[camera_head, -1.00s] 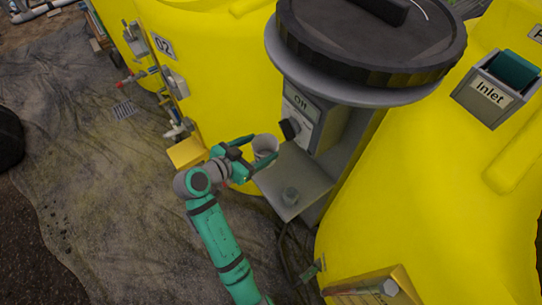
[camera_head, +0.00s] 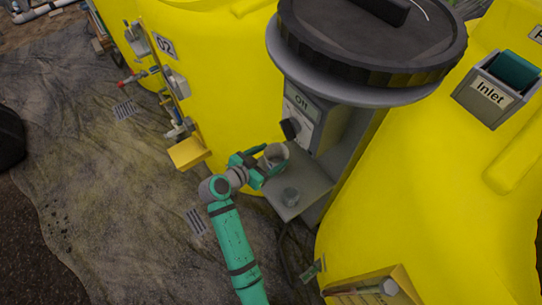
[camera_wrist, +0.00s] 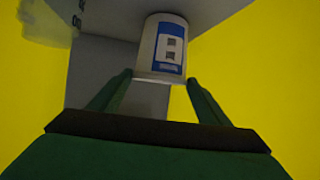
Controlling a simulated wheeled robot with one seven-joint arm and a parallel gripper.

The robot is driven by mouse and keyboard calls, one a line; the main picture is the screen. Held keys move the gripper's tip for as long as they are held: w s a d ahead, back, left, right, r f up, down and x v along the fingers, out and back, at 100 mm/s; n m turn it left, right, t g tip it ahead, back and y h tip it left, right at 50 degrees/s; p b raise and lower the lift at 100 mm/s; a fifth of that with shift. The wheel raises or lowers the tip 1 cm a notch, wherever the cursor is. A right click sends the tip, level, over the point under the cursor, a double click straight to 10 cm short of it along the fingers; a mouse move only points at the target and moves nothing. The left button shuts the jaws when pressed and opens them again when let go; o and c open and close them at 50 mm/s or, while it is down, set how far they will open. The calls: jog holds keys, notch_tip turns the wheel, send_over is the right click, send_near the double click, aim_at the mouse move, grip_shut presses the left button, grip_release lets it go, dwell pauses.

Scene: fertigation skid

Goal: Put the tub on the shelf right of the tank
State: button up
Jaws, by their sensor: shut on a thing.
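The tub (camera_head: 276,154) is a small pale cup-like container, held in my gripper (camera_head: 268,165). The wrist view shows its white wall and blue label (camera_wrist: 171,48) between the fingertips (camera_wrist: 160,80). My gripper is shut on it, at the left edge of a grey shelf (camera_head: 312,185) below the "Off" panel. I cannot tell whether the tub touches this shelf. A yellow ledge (camera_head: 188,153) sits on the left yellow tank (camera_head: 225,80). A yellow box-like shelf (camera_head: 375,290) is on the right yellow tank (camera_head: 425,190), at the bottom of the view.
A black knob (camera_head: 290,128) projects from the panel just above. A wide black lid (camera_head: 372,35) overhangs the stand. Valves (camera_head: 175,130) line the left tank.

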jog(key=o, duration=1.4)
jog(key=shift+f, duration=0.1)
jog(key=v, duration=1.2)
